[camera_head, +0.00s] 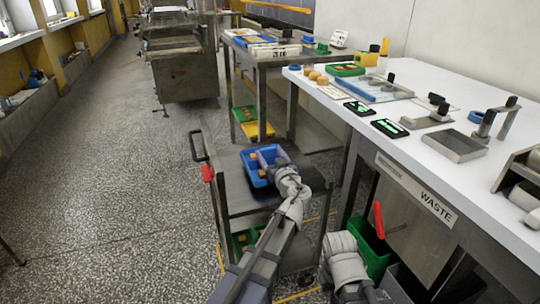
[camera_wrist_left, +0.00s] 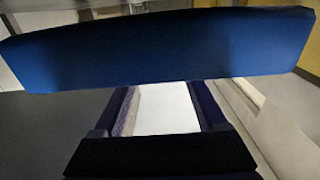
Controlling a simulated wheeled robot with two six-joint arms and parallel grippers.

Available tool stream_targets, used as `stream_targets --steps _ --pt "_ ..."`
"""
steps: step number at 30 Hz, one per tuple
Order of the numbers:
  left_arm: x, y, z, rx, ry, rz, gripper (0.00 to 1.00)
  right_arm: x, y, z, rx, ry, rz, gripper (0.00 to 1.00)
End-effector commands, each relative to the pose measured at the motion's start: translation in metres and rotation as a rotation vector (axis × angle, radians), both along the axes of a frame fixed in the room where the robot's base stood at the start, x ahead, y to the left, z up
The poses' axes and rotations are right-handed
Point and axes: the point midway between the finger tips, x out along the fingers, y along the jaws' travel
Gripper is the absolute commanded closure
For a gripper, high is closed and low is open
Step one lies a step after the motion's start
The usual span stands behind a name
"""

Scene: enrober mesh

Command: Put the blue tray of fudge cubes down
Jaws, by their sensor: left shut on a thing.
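The blue tray (camera_head: 250,176) with several brown fudge cubes in it is at the top of the grey cart, in the head view. My left gripper (camera_head: 276,168) is shut on the tray at its near right side. The tray looks about level; whether it touches the cart top or hangs just above it I cannot tell. In the left wrist view the tray's blue wall (camera_wrist_left: 160,50) spans the picture beyond the fingers (camera_wrist_left: 160,100). The fingertips are hidden behind it. My right arm shows at the bottom, but its gripper is out of view.
A white worktable (camera_head: 440,160) with tools stands close on the right. A green bin (camera_head: 372,255) is below it. Floor on the left is clear.

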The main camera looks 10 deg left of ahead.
Motion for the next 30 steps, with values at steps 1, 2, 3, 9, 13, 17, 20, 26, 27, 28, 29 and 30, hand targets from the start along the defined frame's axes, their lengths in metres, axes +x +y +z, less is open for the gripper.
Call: stream_targets --steps 1,2,3,9,13,17,20,26,27,28,29,30 --pt "0.000 0.001 -0.006 -0.005 0.002 0.002 1.00 0.000 0.000 -0.005 0.000 0.000 0.000 1.00" --pt "0.000 0.001 -0.007 -0.006 0.002 0.002 1.00 0.000 0.000 -0.006 0.000 0.000 -0.001 1.00" --pt "0.000 0.001 -0.007 -0.007 0.003 0.002 1.00 0.000 0.000 -0.006 0.000 0.000 -0.001 1.00" --pt "0.000 0.002 -0.008 -0.009 0.004 0.003 0.11 0.000 0.000 -0.006 0.000 0.000 -0.001 1.00" --pt "0.000 0.002 -0.008 -0.009 0.004 0.004 0.00 0.000 0.000 -0.007 0.000 0.000 -0.001 1.00" --pt "-0.001 0.002 -0.009 -0.009 0.004 0.004 0.00 0.000 0.000 -0.007 0.000 0.000 -0.001 1.00" --pt "-0.001 0.002 -0.008 -0.008 0.004 0.004 0.00 0.000 0.000 -0.007 0.000 0.000 -0.001 1.00" --pt "-0.001 0.003 0.001 -0.007 0.005 0.005 0.00 0.000 0.000 0.002 0.000 0.000 0.001 1.00" --pt "0.000 0.003 0.004 -0.006 0.004 0.005 0.00 0.000 0.000 0.006 0.000 0.000 0.001 1.00" --pt "0.000 0.003 0.007 -0.006 0.004 0.005 0.00 0.000 0.000 0.009 0.000 0.000 0.002 1.00" --pt "-0.002 0.003 0.008 -0.006 0.004 0.005 0.00 0.000 0.000 0.010 0.000 0.000 0.002 1.00" --pt "-0.008 0.003 0.004 -0.006 0.003 0.005 0.00 0.000 0.000 0.006 0.000 0.000 0.002 1.00"
